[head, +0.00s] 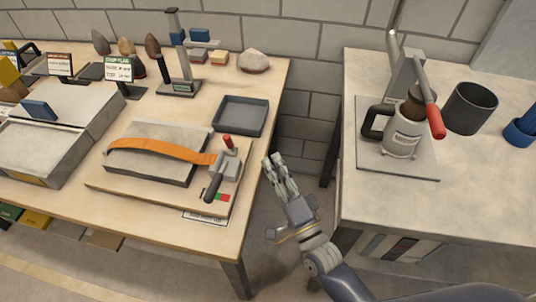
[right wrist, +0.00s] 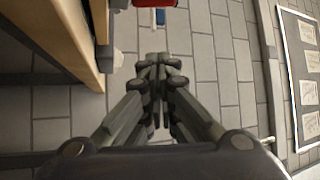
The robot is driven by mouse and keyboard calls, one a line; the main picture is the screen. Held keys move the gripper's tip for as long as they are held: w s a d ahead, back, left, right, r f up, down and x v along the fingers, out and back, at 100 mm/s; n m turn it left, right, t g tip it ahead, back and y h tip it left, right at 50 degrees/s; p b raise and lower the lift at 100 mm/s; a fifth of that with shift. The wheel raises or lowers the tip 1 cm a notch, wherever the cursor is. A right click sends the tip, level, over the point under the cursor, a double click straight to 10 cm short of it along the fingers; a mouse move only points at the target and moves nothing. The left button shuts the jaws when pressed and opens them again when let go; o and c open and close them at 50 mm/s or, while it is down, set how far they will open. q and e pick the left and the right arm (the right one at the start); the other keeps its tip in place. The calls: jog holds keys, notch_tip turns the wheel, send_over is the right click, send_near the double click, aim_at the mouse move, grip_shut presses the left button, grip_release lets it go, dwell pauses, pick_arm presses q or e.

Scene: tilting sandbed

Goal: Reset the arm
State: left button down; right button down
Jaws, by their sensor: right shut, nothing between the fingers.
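My right gripper (head: 275,165) is shut and empty in the head view. It is in the gap between the two tables, just off the right edge of the wooden table (head: 246,180). The right wrist view shows its fingers (right wrist: 158,70) together over the tiled floor, with nothing between them. To its left on the wooden table is a board with a grey slab (head: 155,170), an orange strap (head: 160,149) and a clamp device (head: 228,165) with a red knob and black handle. The gripper appears apart from it. My left gripper is not in view.
A dark tray (head: 241,116) lies at the wooden table's right side. A grey box (head: 60,130) with a blue block is at left. The right table (head: 450,215) holds a metal jug (head: 403,138) under a red-tipped lever and a dark cup (head: 471,108). The gap between tables is narrow.

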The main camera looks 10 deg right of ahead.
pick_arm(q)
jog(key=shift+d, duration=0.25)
pick_arm(e)
jog(key=shift+s+a, duration=0.1)
jog(key=shift+s, duration=0.05)
